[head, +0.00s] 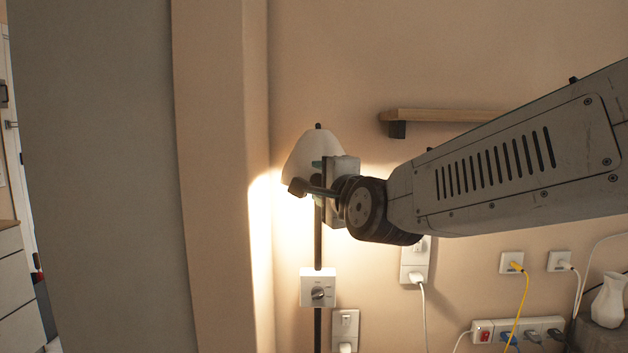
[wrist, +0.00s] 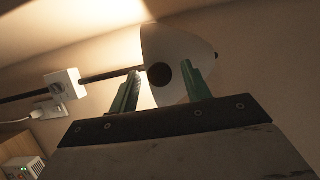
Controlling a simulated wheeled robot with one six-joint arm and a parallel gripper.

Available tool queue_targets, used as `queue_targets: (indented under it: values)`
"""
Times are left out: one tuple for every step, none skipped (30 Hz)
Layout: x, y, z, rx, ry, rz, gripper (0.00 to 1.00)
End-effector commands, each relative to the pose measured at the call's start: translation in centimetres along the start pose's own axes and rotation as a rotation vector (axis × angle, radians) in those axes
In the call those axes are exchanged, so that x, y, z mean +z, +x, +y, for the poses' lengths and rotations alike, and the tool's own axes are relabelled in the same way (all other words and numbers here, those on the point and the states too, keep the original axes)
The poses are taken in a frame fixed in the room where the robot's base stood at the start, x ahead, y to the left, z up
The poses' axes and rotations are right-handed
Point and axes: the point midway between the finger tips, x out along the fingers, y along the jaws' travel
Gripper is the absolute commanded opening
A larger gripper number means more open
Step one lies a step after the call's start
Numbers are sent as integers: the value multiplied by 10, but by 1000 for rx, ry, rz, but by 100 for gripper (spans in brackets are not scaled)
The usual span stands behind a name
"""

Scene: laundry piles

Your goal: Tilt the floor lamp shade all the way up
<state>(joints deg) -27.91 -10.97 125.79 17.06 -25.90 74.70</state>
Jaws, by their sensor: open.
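The floor lamp shade (head: 309,150) is a pale cone at the top of a thin dark pole (head: 318,238), close to the wall. Warm light spreads on the wall on both sides of it. My gripper (head: 316,172) is at the shade, and its body hides the shade's lower right part. In the wrist view the shade (wrist: 172,48) shows between and beyond the two green fingers of my gripper (wrist: 163,88). The fingers are apart. A dark round part (wrist: 159,74) on the shade shows between them. I cannot tell whether the fingers touch the shade.
A box with a dial (head: 318,288) sits on the pole. A wooden shelf (head: 440,115) is on the wall behind my arm. Sockets with cables (head: 512,262) and a white vase (head: 609,300) are at the lower right. A wall edge (head: 215,180) stands close on the left.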

Motion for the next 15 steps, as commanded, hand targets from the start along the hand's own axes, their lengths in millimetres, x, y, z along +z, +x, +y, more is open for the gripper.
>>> queue_targets:
  values:
    - [0, 9, 1, 2, -1, 0, 48]
    - [0, 14, 1, 2, -2, 0, 48]
    - [0, 19, 1, 2, -2, 0, 48]
    - [0, 23, 1, 2, -2, 0, 48]
    - [0, 26, 1, 1, -1, 0, 48]
    - [0, 30, 1, 2, -1, 0, 48]
    - [0, 33, 1, 2, -1, 0, 48]
    - [0, 34, 1, 2, -1, 0, 48]
    - [0, 36, 0, 1, -1, 1, 48]
    - [0, 38, 0, 1, -1, 0, 48]
    - [0, 38, 0, 1, -1, 0, 48]
    - [0, 39, 0, 1, -2, 0, 48]
    - [0, 39, 0, 1, -2, 0, 48]
    - [0, 39, 0, 1, -2, 0, 48]
    - [0, 39, 0, 1, -2, 0, 48]
